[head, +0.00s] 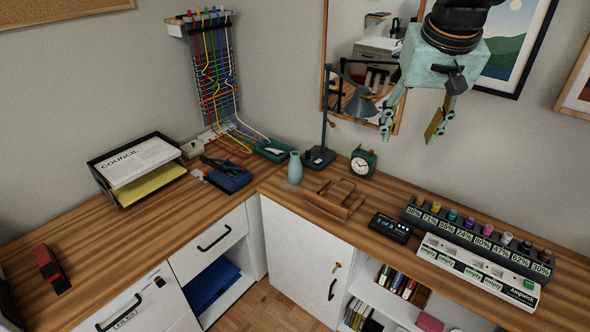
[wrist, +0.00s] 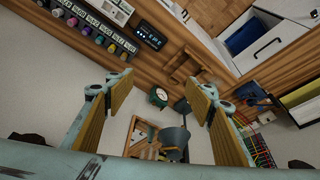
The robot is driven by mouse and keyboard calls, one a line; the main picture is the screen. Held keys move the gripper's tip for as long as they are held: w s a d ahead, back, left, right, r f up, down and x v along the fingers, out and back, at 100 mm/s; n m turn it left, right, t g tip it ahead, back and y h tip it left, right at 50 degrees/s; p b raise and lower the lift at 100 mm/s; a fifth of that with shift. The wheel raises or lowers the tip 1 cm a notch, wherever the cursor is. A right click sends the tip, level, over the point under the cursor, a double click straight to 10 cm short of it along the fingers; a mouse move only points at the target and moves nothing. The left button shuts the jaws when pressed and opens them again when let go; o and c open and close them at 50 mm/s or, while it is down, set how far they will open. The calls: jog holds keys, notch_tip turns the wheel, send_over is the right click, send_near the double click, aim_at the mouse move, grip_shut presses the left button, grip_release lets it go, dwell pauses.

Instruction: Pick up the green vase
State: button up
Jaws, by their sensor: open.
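The green vase (head: 294,168) is a small, pale blue-green bottle shape with a narrow neck. It stands upright on the wooden desktop near the corner, left of the dark desk lamp's base in the head view. My gripper (head: 411,126) is open and empty, high above the desk and to the right of the vase, well apart from it. In the wrist view my gripper's two fingers (wrist: 164,92) are spread wide with nothing between the pads. I cannot make out the vase clearly in the wrist view.
The desk lamp (head: 326,135) stands close to the vase's right. A wooden holder (head: 334,198) sits in front of it, and a green clock (head: 363,162) is further right. A blue hole punch (head: 227,175) and a green tray (head: 272,150) lie to the left and behind.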

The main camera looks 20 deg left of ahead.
jog(key=w+a+f+n+p, duration=0.1)
jog(key=w+a+f, duration=0.3)
jog(key=w+a, duration=0.3)
jog(key=w+a+f+p, duration=0.1)
jog(key=w+a+f, duration=0.4)
jog(key=a, duration=0.4)
jog(key=n+y+p, duration=0.1)
jog(key=n+p, duration=0.1)
send_near(296, 162)
jog(key=shift+w+a+f, duration=0.1)
jog(key=shift+w+f, duration=0.15)
jog(key=shift+f, duration=0.3)
jog(key=shift+b+x, duration=0.35)
jog(key=shift+x, duration=3.95)
jog(key=shift+a, duration=0.1)
jog(key=shift+b+x, duration=0.4)
jog(key=shift+x, duration=2.15)
jog(key=shift+s, duration=0.15)
jog(key=shift+c, duration=0.3)
jog(key=c, duration=1)
